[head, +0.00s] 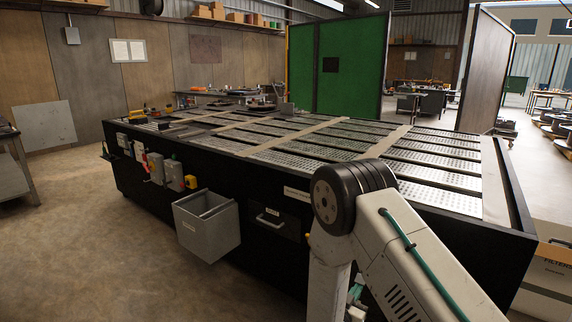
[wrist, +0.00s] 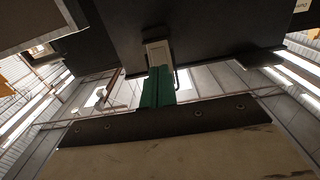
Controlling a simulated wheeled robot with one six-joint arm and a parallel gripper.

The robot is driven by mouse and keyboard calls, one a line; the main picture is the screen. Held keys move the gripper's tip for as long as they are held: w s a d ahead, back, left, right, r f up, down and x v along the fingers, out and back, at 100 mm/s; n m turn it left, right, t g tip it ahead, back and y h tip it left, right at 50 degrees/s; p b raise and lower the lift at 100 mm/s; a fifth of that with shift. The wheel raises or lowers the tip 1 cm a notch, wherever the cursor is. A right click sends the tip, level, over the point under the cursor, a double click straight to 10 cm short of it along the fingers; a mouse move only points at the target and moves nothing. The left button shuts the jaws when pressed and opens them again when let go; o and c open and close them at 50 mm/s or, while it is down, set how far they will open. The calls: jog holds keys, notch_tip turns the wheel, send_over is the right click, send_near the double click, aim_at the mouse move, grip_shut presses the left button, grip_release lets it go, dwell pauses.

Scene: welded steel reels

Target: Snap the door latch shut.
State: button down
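I cannot make out a door latch for certain in either view. A dark front panel with a bar handle (head: 269,218) sits on the black table front in the head view, right of a grey open-topped bin. A white label (head: 297,193) is up and right of it. In the wrist view my gripper (wrist: 158,72) seems to be the green and pale grey part at the centre, in front of or near a dark panel. Its finger gap cannot be told, nor whether it touches anything.
A long black table (head: 262,262) with slotted steel plates fills the middle. The grey bin (head: 208,226) juts from its front. Several switch boxes (head: 173,174) line the front to the left. A green panel (head: 350,75) stands behind. The floor at left is clear.

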aim_at(360, 282)
jog(key=shift+r, duration=0.15)
jog(key=shift+w+d+r, duration=0.2)
jog(key=shift+w+r, duration=0.1)
jog(key=shift+r, duration=0.2)
jog(key=shift+w+d+r, duration=0.1)
jog(key=shift+r, duration=0.05)
jog(key=shift+w+d+r, duration=0.2)
jog(key=shift+w+r, duration=0.1)
jog(key=shift+r, duration=0.1)
jog(key=shift+w+d+r, duration=0.1)
jog(key=shift+w, duration=0.05)
dwell(0.6)
jog(key=shift+w+d+r, duration=0.15)
jog(key=shift+w+r, duration=0.05)
jog(key=shift+f, duration=0.5)
jog(key=v, duration=0.7)
